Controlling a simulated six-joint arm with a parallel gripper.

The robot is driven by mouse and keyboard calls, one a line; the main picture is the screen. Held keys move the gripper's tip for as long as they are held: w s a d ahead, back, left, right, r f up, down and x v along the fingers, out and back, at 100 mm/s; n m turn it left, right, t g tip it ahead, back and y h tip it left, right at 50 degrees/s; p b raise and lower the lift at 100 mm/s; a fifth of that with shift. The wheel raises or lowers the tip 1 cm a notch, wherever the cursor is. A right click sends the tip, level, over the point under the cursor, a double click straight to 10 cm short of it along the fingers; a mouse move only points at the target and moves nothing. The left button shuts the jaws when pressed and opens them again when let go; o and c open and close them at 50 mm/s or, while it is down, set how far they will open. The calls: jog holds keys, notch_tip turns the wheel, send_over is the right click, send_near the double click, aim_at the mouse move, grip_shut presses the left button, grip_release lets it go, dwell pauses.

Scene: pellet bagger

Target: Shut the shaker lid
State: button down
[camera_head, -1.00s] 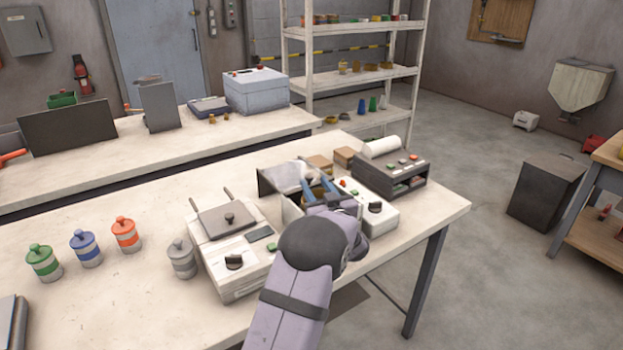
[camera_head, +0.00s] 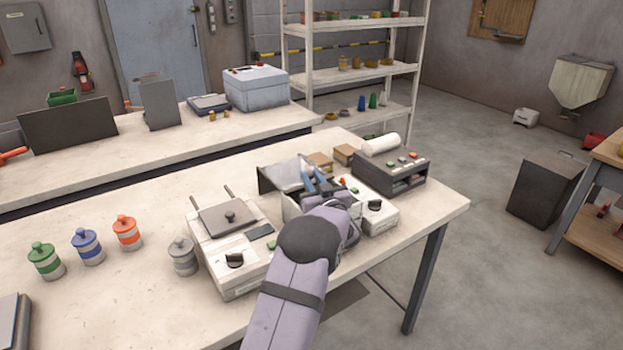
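A white machine (camera_head: 372,220) with an open top stands at the middle of the near bench. A dark-edged lid with a pale panel (camera_head: 284,177) stands raised at its back left. A second white machine (camera_head: 225,258) to the left has a flat grey plate with a knob (camera_head: 230,217) lying on top. I cannot tell for sure which one is the shaker. My gripper (camera_head: 315,178) is over the middle machine, just right of the raised lid. Its blue fingers look apart, with nothing visible between them. My arm hides part of the machine's front, and any contact with the lid is unclear.
A dark device (camera_head: 392,174) with a white roll stands close on the right. Two small brown boxes (camera_head: 344,155) sit behind. A grey canister (camera_head: 183,256) and green, blue and orange canisters (camera_head: 126,232) stand to the left.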

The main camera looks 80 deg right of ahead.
jog(key=s+a, duration=0.6)
jog(key=s, duration=0.1)
jog(key=shift+a, duration=0.4)
jog(key=c, duration=1.6)
grip_release()
jog(key=shift+w+r, duration=0.1)
jog(key=shift+r+b, duration=0.4)
jog(key=shift+r, duration=4.55)
